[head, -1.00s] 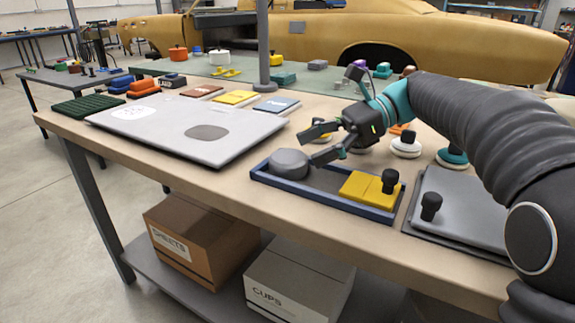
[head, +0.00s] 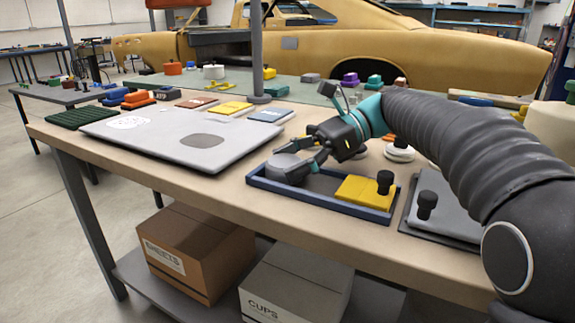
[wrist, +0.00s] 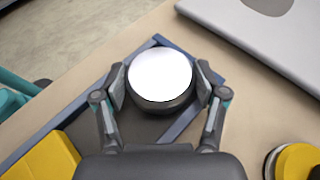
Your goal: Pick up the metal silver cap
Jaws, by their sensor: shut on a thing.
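The metal silver cap (head: 283,168) is a round grey disc at the left end of a shallow blue tray (head: 352,205). In the wrist view the cap (wrist: 160,76) has a bright, white-looking flat top and a dark side. My gripper (head: 298,166) is shut on the cap, with one finger on each side of it. The fingers also show around the cap in the wrist view (wrist: 162,92). The cap's underside is hidden, so I cannot tell whether it still touches the tray floor.
A large grey panel (head: 185,138) lies left of the tray. A dark grey plate (head: 452,212) with a black knob is to the right. White round pads (head: 399,152) stand behind. Boxes (head: 196,248) sit on the lower shelf.

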